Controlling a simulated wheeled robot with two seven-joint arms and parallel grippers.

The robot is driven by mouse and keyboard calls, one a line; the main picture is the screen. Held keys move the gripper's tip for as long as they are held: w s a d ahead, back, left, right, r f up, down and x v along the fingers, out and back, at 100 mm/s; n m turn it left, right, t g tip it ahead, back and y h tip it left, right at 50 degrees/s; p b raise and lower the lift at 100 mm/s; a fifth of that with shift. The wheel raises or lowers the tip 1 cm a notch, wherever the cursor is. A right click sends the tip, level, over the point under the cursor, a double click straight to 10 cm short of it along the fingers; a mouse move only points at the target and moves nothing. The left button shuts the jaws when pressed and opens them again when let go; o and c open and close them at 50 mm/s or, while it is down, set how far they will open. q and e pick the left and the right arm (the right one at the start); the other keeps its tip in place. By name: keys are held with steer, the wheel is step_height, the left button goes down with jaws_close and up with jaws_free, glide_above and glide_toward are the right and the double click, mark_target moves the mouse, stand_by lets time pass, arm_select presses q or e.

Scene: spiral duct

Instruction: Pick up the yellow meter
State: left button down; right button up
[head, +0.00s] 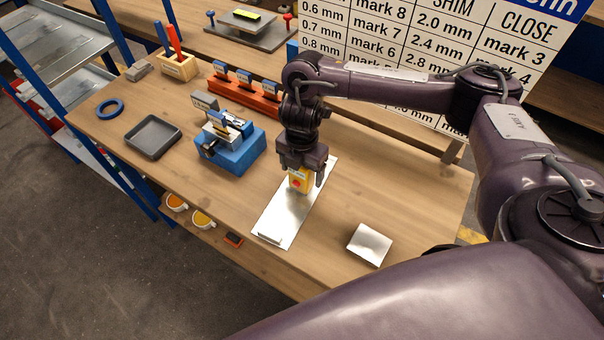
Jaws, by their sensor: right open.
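The yellow meter (299,181) is a small yellow block with a red round mark. It stands on a shiny metal sheet (275,220) on the wooden table. My right gripper (305,180) is directly above it, pointing down, with its fingers around the meter's sides. The gripper hides the meter's upper part, and I cannot tell whether the fingers touch it. The fingers are open. My left gripper is not in the head view.
A blue vise-like device (230,152), a grey tray (152,138) and a blue ring (109,108) lie to the left. An orange rack (245,94) stands behind. A small metal plate (369,244) lies at the front right. A large chart board (440,50) stands at the back.

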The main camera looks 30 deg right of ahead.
steer(key=shift+f, duration=0.55)
steer(key=c, duration=1.3)
steer(key=shift+r, duration=0.1)
steer(key=shift+r, duration=0.1)
